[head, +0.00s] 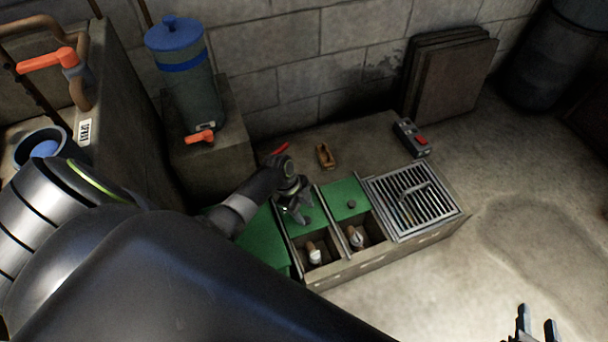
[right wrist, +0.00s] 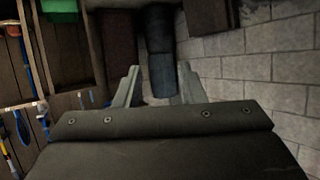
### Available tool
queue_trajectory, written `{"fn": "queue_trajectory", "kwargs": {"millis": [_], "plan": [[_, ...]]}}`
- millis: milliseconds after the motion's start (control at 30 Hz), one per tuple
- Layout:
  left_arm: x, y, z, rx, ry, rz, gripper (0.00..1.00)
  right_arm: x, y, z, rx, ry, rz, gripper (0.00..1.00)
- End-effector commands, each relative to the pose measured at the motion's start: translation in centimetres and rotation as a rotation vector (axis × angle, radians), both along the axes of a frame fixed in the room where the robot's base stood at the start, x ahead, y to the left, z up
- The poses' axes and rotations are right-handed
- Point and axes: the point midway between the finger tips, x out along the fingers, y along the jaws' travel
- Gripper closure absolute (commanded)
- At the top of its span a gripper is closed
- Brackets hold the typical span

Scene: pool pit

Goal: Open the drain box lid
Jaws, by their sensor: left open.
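The drain box (head: 385,262) stands on the floor in the head view. At its right end is a metal grate (head: 425,215) with a handle across it, lying flat. Green panels, one (head: 345,197) with a dark knob, lie over the left part. Two open compartments at the front hold brown-and-white pieces (head: 356,237). My left gripper (head: 296,206) is open above a green panel, left of the grate; whether it touches the panel is unclear. My right gripper (head: 537,328) is open and empty at the lower right, away from the box; its spread fingers show in the right wrist view (right wrist: 156,90).
A grey canister (head: 190,92) with a blue lid and orange tap stands on a block behind left. A small device (head: 411,138) with a red button lies behind the grate. Boards (head: 450,75) lean on the wall. The floor right of the box is clear.

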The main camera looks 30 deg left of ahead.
Motion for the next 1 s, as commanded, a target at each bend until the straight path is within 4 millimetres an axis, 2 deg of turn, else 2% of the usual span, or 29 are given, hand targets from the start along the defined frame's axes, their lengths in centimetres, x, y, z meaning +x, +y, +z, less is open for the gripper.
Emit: {"fn": "queue_trajectory", "kwargs": {"millis": [267, 500, 767, 1000], "plan": [[0.0, 0.0, 0.9, 0.0, 0.0, 0.0, 0.52, -3.4, 0.9, -4.0, 0.064, 0.27, 0.021, 0.64], [0.0, 0.0, 2.3, 0.0, 0.0, 0.0, 0.52, -7.2, 1.8, -7.4, 0.115, 0.533, 0.039, 0.64], [0.0, 0.0, 3.7, 0.0, 0.0, 0.0, 0.52, -12.1, 2.8, -9.9, 0.168, 0.804, 0.061, 0.64], [0.0, 0.0, 5.4, 0.0, 0.0, 0.0, 0.52, -12.4, 2.0, -11.9, 0.144, 0.875, 0.029, 0.64]]}}
